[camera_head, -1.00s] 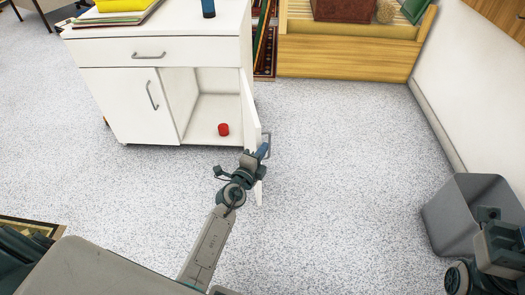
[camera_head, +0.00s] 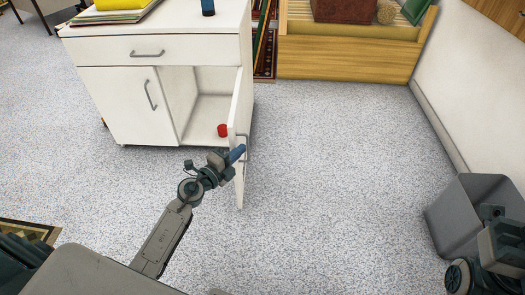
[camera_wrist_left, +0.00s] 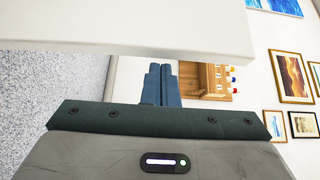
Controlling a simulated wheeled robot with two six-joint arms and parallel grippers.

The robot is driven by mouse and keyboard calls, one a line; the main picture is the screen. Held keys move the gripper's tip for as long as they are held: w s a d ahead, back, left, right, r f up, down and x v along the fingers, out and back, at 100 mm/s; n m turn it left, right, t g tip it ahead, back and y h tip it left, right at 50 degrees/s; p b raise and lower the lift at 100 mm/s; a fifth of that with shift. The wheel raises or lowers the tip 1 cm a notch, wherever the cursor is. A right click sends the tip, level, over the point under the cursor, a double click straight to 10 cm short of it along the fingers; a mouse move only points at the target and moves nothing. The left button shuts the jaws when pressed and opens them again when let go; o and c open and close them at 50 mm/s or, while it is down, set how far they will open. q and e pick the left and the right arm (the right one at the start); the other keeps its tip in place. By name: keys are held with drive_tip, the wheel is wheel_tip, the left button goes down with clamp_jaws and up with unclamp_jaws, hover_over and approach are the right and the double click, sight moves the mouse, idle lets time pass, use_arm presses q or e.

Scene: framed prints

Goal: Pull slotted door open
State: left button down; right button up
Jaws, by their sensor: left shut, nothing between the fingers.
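The white cabinet (camera_head: 112,92) has its right door (camera_head: 238,185) standing well open, seen nearly edge-on in the head view. The door's metal handle (camera_head: 246,147) is on its outer side. My left gripper (camera_head: 237,154) is shut and empty, its blue fingers at the door's free edge near the handle. I cannot tell whether they touch. In the left wrist view a white panel (camera_wrist_left: 120,27) fills the top, just above the shut fingers (camera_wrist_left: 160,85). My right gripper (camera_head: 492,215) is partly seen at the lower right; its jaws are unclear.
A red object (camera_head: 222,130) sits in the open compartment. The left door (camera_head: 120,105) and the drawer (camera_head: 150,48) are shut. A grey bin (camera_head: 463,215) stands at the right. The speckled floor (camera_head: 330,170) between is clear.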

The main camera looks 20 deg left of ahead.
use_arm(q)
drive_tip(key=b+v, duration=0.1)
drive_tip(key=v, duration=1)
